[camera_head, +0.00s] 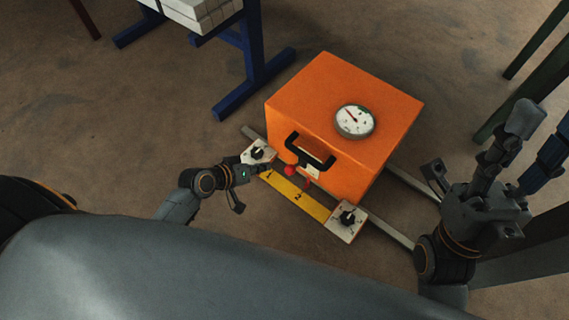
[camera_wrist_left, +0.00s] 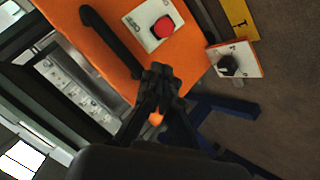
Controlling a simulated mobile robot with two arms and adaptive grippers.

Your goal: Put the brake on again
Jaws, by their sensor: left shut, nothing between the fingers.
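The orange box (camera_head: 330,100) stands on the floor, with a black handle (camera_head: 301,148) and a red button (camera_head: 291,170) on its front face. The wrist view shows the red button (camera_wrist_left: 162,27) on a white plate beside the handle (camera_wrist_left: 112,42). Two white plates with black knobs, the left knob (camera_head: 258,153) and the right knob (camera_head: 347,218), lie at the ends of a yellow strip (camera_head: 297,196). My left gripper (camera_head: 258,170) is shut and empty near the left knob; its fingertips (camera_wrist_left: 160,75) show close to the box front. My right gripper (camera_head: 515,120) is raised at the right; its finger gap is unclear. No part is clearly labelled as a brake.
A round gauge (camera_head: 355,120) sits on the box top. Grey rails (camera_head: 390,227) run beneath and beside the box. A blue stand (camera_head: 254,60) with pale blocks (camera_head: 200,12) is behind at left. Dark green legs (camera_head: 515,95) stand at right. The left floor is open.

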